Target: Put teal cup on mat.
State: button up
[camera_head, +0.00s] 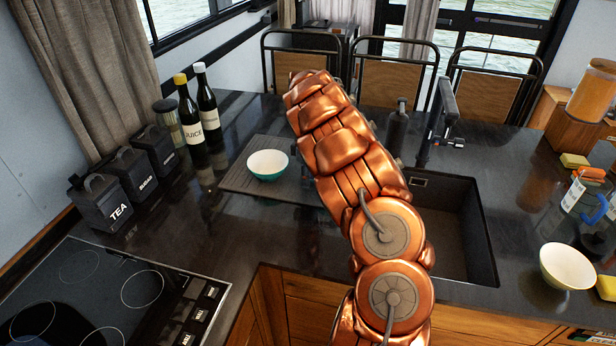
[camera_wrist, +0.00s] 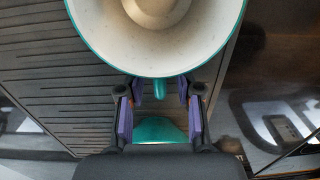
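The teal cup (camera_wrist: 165,62) shows in the wrist view from above, with a cream inside and a teal rim, partly cut off by the top edge. Its small teal handle (camera_wrist: 160,88) points toward my gripper (camera_wrist: 160,92). The gripper's two purple-padded fingers are open, one on each side of the handle, with gaps between. A dark ribbed mat (camera_head: 238,182) lies on the counter left of the sink; dark ribbed surface (camera_wrist: 55,70) shows under the cup in the wrist view.
A teal bowl (camera_head: 267,166) with a white inside stands on the mat. A teal shape (camera_wrist: 160,130) shows between my fingers, partly hidden. Bottles (camera_head: 190,120), black canisters (camera_head: 105,203) and a hob (camera_head: 105,295) are at left. The sink (camera_head: 455,230) is at right.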

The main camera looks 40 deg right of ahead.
notch_tip(320, 180, up, 12)
jog(key=b, duration=0.4)
jog(key=shift+w+d+f, duration=0.1)
jog(key=shift+w, duration=0.05)
jog(key=shift+r, duration=0.25)
jog(key=s+a+r+m, duration=0.2)
jog(key=s+a+m, duration=0.1)
jog(key=s+a, duration=0.55)
jog(key=s+a+r+m, duration=0.25)
jog(key=s+a, duration=0.35)
jog(key=a, duration=0.5)
jog(key=s+a+f, duration=0.4)
jog(key=s+a, duration=0.3)
jog(key=s, duration=0.3)
jog(key=s+a+f+m+g, duration=0.1)
jog(key=s+a+f, duration=0.3)
jog(key=s+a, duration=0.3)
jog(key=s, duration=0.4)
jog(key=shift+s+g, duration=0.3)
jog(key=shift+m, duration=0.25)
